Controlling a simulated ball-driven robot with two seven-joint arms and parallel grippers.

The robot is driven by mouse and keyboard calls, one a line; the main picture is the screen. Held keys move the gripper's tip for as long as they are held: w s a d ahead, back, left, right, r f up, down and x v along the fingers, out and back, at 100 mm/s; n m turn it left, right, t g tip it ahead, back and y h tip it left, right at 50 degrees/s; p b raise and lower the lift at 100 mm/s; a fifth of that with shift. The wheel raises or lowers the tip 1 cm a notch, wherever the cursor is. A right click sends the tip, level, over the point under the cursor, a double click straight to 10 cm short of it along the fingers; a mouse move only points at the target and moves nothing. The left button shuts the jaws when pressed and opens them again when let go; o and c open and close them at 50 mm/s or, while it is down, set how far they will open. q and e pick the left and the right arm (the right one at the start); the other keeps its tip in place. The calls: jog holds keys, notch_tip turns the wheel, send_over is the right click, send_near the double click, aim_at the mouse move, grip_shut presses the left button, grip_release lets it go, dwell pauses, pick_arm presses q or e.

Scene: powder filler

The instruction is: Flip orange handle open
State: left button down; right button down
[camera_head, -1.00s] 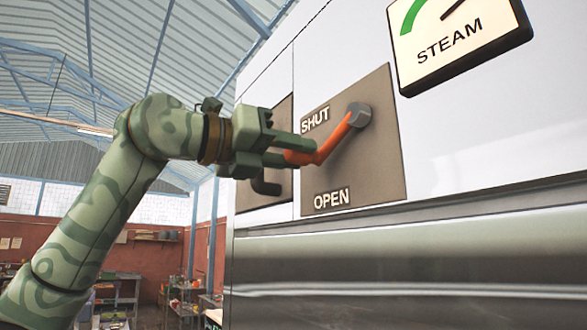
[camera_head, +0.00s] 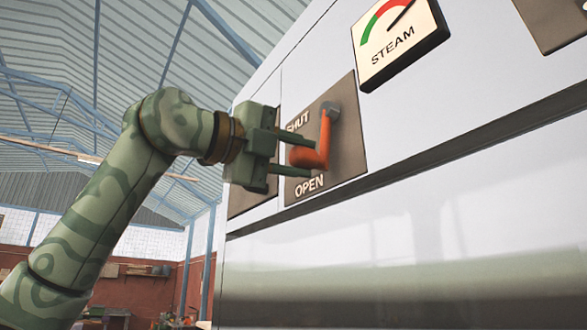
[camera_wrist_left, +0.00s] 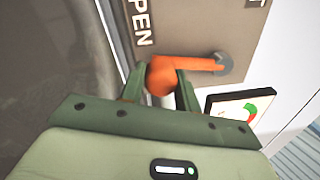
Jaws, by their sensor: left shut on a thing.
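The orange handle (camera_head: 324,140) hangs from a grey pivot (camera_head: 331,109) on a brown-grey plate (camera_head: 349,143) marked SHUT above and OPEN below. Its arm points nearly straight down, and its grip end bends toward my left gripper. My left gripper (camera_head: 305,157) is shut on that grip end, with one finger above it and one below. In the left wrist view the orange grip (camera_wrist_left: 161,76) sits between the two green fingers, and the handle's arm runs right to the pivot. My right gripper is not in view.
A STEAM gauge (camera_head: 398,40) is mounted up and right of the plate. A second plate (camera_head: 252,199) lies left, partly behind my gripper. A metal ledge (camera_head: 420,165) runs below. Open workshop space lies left of the machine.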

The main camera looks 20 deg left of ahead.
pick_arm(q)
jog(key=shift+s+d+f+n+b, duration=0.15)
jog(key=shift+s+d+n+b, duration=0.5)
jog(key=shift+n, duration=0.45)
jog(key=shift+w+d, duration=0.1)
jog(key=c, duration=1)
grip_release()
jog(key=shift+s+a+b, duration=0.25)
jog(key=shift+b, duration=0.05)
jog(key=b+v, duration=0.2)
jog(key=v, duration=1.3)
jog(key=shift+s+b, duration=0.35)
jog(key=shift+b, duration=0.05)
